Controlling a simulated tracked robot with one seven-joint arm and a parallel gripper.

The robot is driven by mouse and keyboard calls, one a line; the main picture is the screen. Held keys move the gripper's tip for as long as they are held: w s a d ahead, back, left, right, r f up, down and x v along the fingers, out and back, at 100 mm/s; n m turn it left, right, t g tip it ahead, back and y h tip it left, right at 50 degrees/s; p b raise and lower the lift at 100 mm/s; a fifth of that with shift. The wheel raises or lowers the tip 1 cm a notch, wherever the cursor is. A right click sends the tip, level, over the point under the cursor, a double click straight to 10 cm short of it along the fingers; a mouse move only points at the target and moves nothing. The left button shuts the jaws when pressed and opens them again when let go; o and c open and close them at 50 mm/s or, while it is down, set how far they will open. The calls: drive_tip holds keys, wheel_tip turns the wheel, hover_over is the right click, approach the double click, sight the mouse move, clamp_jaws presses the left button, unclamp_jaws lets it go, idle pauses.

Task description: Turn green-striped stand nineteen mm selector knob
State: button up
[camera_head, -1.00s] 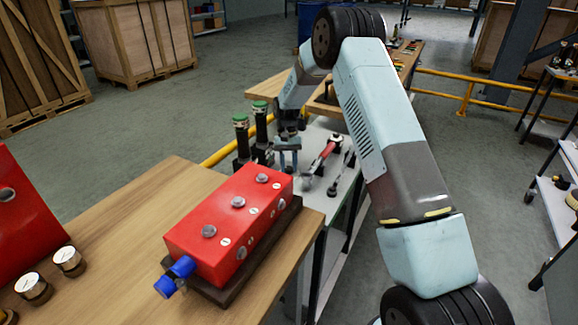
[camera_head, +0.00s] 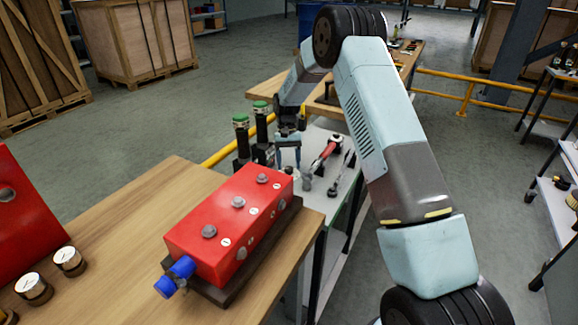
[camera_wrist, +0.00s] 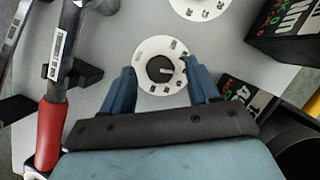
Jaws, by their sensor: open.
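In the wrist view a dark round selector knob (camera_wrist: 160,69) with a pale pointer mark toward the right sits on a white dial plate (camera_wrist: 158,89) with small dark labels. My gripper (camera_wrist: 160,66) is open, one blue finger on each side of the knob, with a gap on both sides. Whether the tips are down at knob height I cannot tell. In the head view my gripper (camera_head: 288,163) points down over the grey bench, just right of two black bottle-like objects with green tops (camera_head: 261,125). The knob cannot be made out there, and no green-striped stand is clear.
A second white dial (camera_wrist: 200,5) is at the wrist view's top edge. Dark lettered boxes (camera_wrist: 284,30) stand close on the right. A red-handled tool (camera_wrist: 50,130) lies left. A red box with buttons (camera_head: 228,225) sits on the nearer wooden table.

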drive_tip(key=v, duration=1.2)
drive_tip(key=shift+r, duration=0.2)
drive_tip(key=s+d+r+t, duration=0.3)
drive_tip(key=s+d+r, duration=0.2)
drive_tip(key=s+r, duration=0.6)
drive_tip(key=s+d+r+t, duration=0.2)
drive_tip(key=s+d+r, duration=0.3)
drive_tip(key=s+r, duration=0.5)
drive_tip(key=s+d+r+t, duration=0.1)
drive_tip(key=s+d+t, duration=0.1)
drive_tip(key=s, duration=1.1)
drive_tip(key=s+d+r+t, duration=0.1)
drive_tip(key=s+d+t, duration=0.2)
drive_tip(key=s, duration=1)
drive_tip(key=shift+d, duration=1)
